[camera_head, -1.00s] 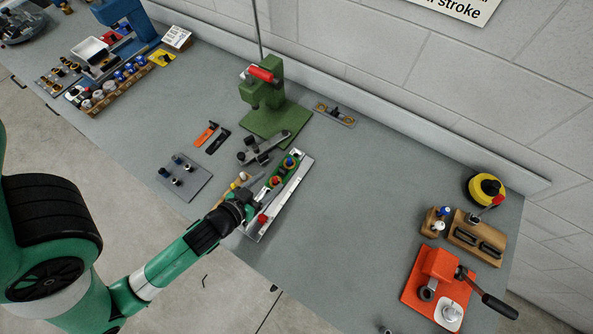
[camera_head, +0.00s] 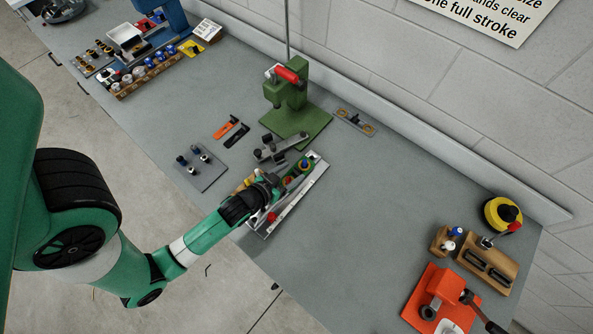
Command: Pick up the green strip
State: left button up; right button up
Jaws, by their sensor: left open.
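The green strip (camera_head: 307,164) lies in the long light-grey tray (camera_head: 308,184) near the middle of the bench. Small round knobs in red, yellow and blue show at its far end; its near part is hidden by my gripper. My left gripper (camera_head: 280,179) is over the tray, low and close to the strip's near end. It is open; its fingertips are small and dark here, and I cannot tell whether they touch the strip. My right gripper is not in view.
A green press (camera_head: 290,105) with a red handle stands behind the tray. A grey linkage piece (camera_head: 276,150) and a peg plate (camera_head: 198,165) lie to the left. An orange press (camera_head: 437,296) and wooden holders (camera_head: 485,262) stand at right. The bench between is clear.

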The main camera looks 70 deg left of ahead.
aim_at(296, 169)
pick_arm(q)
jog(key=x, duration=0.3)
jog(key=shift+w, duration=0.35)
grip_shut()
